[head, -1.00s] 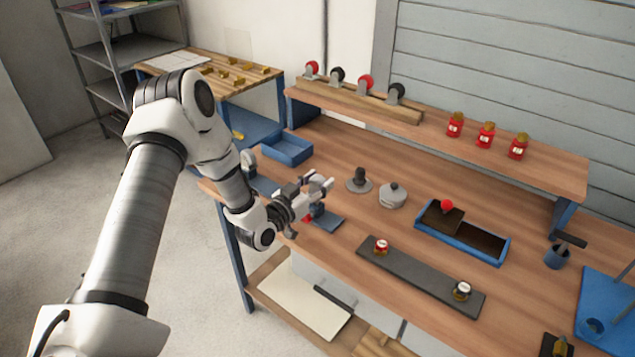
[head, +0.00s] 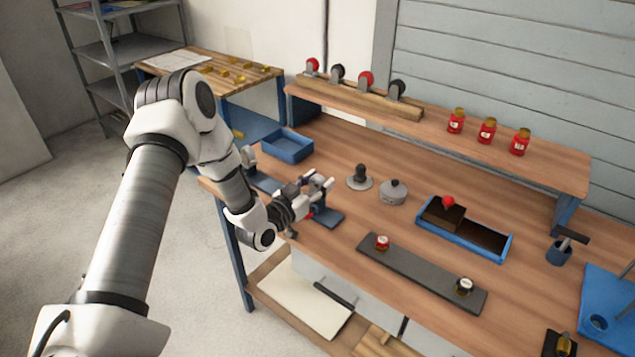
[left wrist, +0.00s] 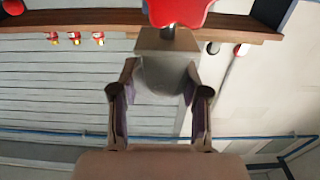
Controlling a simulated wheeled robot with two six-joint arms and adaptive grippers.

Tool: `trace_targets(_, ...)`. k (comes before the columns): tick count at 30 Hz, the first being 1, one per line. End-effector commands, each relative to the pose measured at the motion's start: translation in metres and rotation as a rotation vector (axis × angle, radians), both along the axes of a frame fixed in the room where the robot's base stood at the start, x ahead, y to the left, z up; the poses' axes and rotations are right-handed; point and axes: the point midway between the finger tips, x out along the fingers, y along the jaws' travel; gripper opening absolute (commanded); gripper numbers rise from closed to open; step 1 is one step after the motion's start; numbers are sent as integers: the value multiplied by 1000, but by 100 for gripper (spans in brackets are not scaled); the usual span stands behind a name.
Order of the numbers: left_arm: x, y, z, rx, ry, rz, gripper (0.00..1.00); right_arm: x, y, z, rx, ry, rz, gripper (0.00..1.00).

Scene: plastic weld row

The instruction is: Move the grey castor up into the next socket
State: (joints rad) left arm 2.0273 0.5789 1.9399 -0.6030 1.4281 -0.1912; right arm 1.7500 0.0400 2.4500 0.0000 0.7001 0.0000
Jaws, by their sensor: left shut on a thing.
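My left gripper (head: 322,190) is at the left part of the bench, low over a blue fixture (head: 329,220). In the left wrist view its fingers (left wrist: 160,72) are shut on a grey body, the grey castor (left wrist: 162,82). A brownish square plate (left wrist: 160,41) and a dark stem show at the castor's end, in line with a red part (left wrist: 178,11) cut by the picture's edge. I cannot tell whether the stem touches the red part. In the head view the fingers mostly hide the castor. My right gripper is not in view.
A wooden rail (head: 362,103) with several red and black wheels stands on the raised shelf, beside red jars (head: 487,131). A blue tray (head: 287,146), a grey lidded pot (head: 393,193), a blue divided box (head: 464,240) and a dark strip (head: 422,272) stand on the bench.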

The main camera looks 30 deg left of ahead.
Motion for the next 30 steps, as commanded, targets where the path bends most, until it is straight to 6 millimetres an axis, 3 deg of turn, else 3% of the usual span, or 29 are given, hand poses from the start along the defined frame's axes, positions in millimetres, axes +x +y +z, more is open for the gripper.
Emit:
trace_targets(12, -4, -2, -17, -8, 25, -3, 5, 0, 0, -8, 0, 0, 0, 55)
trace_targets(30, -4, -2, -22, -11, 26, -4, 5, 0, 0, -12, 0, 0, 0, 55)
